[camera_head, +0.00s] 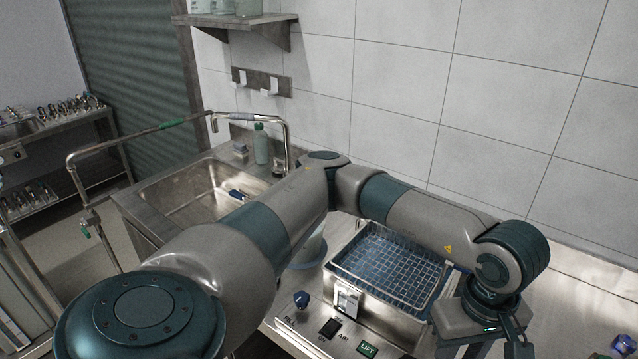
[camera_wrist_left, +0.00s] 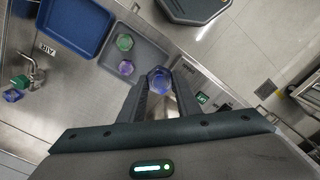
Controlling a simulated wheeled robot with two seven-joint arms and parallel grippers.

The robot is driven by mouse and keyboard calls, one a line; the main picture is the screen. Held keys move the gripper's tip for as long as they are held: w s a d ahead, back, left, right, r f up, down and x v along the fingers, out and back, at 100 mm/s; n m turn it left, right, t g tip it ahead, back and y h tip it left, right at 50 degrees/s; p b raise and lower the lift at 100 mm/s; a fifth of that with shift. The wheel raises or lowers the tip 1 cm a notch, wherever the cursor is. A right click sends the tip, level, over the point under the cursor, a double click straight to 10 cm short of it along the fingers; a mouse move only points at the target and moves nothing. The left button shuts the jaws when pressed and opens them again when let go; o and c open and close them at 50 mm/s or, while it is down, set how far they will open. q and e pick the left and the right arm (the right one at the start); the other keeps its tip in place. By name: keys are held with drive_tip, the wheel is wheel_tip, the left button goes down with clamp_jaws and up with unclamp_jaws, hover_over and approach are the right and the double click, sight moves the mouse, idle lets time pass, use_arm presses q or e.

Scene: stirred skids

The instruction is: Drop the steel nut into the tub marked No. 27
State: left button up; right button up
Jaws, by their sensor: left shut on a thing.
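In the left wrist view a blue-violet, roughly six-sided nut (camera_wrist_left: 159,76) sits between the fingertips of my left gripper (camera_wrist_left: 159,86), which is shut on it. Its steel surface is not clear in this light. In the head view my left gripper (camera_head: 508,343) reaches down at the lower right, and its fingertips are cut off by the bottom edge. No tub with a readable No. 27 shows in either view. My right gripper is not in view.
In the wrist view a grey tray (camera_wrist_left: 145,60) holds a green and a purple nut, beside a blue tray (camera_wrist_left: 62,42). In the head view a wire basket (camera_head: 392,262) sits in a steel bath, left of my forearm. A sink (camera_head: 180,190) lies further left.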

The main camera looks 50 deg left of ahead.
use_arm(q)
drive_tip(key=w+a+r+m+p, duration=0.1)
drive_tip(key=a+m, duration=0.5)
drive_tip(key=m, duration=0.6)
drive_tip(key=shift+w+r+p, duration=0.25)
drive_tip(key=shift+w+p, duration=0.35)
drive_tip(key=shift+w, duration=0.45)
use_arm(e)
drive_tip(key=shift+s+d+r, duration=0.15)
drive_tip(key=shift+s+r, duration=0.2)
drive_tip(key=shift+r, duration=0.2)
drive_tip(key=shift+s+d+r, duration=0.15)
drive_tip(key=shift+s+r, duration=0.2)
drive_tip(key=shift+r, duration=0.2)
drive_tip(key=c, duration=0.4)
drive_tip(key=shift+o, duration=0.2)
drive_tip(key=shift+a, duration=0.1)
